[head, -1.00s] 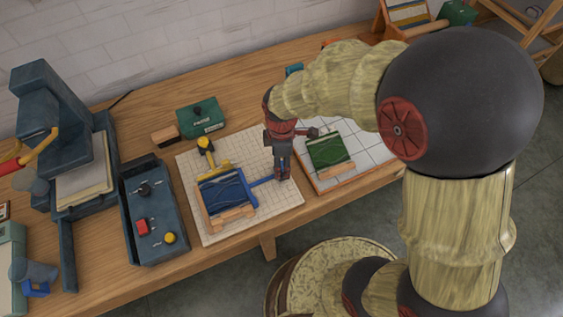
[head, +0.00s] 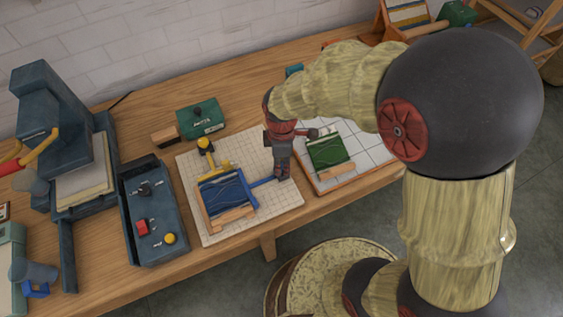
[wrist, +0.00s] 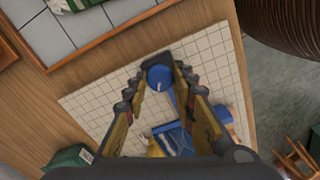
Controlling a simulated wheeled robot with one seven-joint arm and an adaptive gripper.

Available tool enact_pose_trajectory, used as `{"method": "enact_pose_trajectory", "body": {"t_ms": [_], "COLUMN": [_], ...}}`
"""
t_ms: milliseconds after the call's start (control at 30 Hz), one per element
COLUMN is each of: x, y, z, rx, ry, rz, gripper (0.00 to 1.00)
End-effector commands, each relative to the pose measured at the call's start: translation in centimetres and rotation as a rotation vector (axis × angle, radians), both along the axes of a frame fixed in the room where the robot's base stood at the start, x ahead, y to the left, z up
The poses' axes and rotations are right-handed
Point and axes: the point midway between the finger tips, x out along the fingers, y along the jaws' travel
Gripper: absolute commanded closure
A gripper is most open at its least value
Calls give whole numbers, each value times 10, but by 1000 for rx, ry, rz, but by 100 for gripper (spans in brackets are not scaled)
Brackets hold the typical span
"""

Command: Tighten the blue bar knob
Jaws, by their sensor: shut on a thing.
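The blue bar knob (wrist: 159,77) shows as a round blue top between my fingertips in the wrist view. My gripper (wrist: 160,66) is shut on it, with one finger on each side. In the head view my gripper (head: 281,172) points down at the right end of a blue bar (head: 262,181) and hides the knob there. The bar runs to a small wooden frame with blue wool (head: 222,191), lying on a white grid mat (head: 205,236). A yellow knob and bar (head: 205,146) sit at the frame's far side.
A tiled board with a green skein (head: 327,150) lies close to the right of my gripper. A dark tray (head: 160,252) with small knobs stands to the left. A green box (head: 201,118) and a wooden block are behind the mat.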

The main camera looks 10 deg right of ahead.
Motion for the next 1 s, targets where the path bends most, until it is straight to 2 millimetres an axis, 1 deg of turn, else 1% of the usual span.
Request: {"method": "enact_pose_trajectory", "body": {"t_ms": [167, 367, 567, 1000], "x": [0, 0, -1, -1], "y": [0, 0, 0, 0], "z": [1, 1, 2, 2], "rx": [0, 0, -1, -1], "ry": [1, 1, 2, 2], "rz": [-29, -129, -296, -715], "gripper": [99, 99, 99, 99]}}
